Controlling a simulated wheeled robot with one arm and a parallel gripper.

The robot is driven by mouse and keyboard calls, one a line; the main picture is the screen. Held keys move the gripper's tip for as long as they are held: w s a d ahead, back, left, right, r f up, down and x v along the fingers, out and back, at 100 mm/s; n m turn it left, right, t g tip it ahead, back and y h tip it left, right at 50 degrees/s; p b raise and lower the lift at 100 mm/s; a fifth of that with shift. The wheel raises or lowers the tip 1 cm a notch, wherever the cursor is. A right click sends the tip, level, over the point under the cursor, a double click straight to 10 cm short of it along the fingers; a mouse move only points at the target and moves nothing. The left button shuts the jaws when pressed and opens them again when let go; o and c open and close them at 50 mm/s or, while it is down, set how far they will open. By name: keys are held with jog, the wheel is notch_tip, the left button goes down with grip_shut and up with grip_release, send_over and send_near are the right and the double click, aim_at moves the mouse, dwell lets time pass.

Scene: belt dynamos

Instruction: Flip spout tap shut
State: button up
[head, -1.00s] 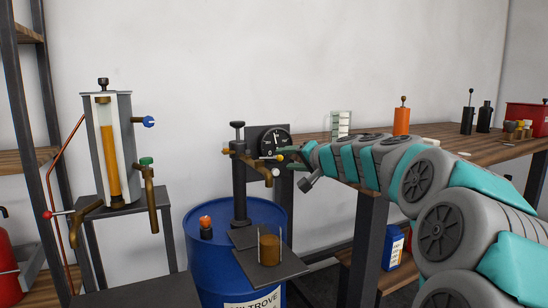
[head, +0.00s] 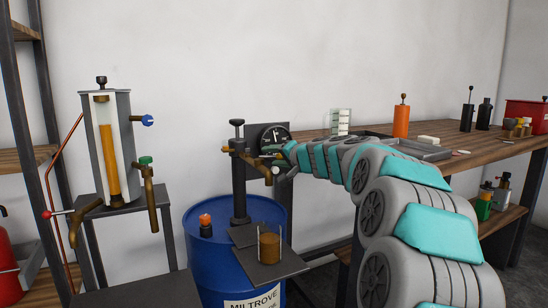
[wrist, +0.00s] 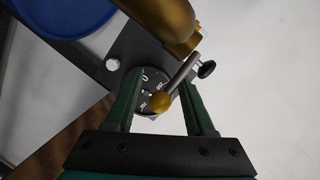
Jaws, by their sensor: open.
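The brass spout tap (head: 250,160) sits on a dark post above the blue drum, with its outlet bent down at the right. In the wrist view, the brass spout body (wrist: 170,18) is at the top, and its grey lever (wrist: 182,72) ends in an orange-yellow ball knob (wrist: 161,102). My gripper (wrist: 160,80) is open, its green fingers on either side of the lever's knob end. The right finger is close to the lever; I cannot tell whether they touch. In the head view, my gripper (head: 272,153) is at the tap and hides the lever.
A round dial (head: 274,134) is close behind the tap. A jar of brown liquid (head: 269,247) stands on a dark plate below the spout, by the blue drum (head: 212,268). A wooden bench (head: 470,140) is right; a sight-glass stand (head: 110,150) is left.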

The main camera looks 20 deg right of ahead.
grip_shut()
dwell(0.3)
jog(key=shift+w, duration=0.1)
jog(key=n+y, duration=0.1)
jog(key=y, duration=0.1)
jog(key=w+n+g+y, duration=0.1)
jog(key=n+y, duration=0.1)
jog(key=n+g+y, duration=0.1)
jog(key=y, duration=0.1)
jog(key=shift+w+a+f+n, duration=0.1)
jog(key=shift+w+a+n, duration=0.3)
jog(key=shift+f, duration=0.1)
dwell(0.3)
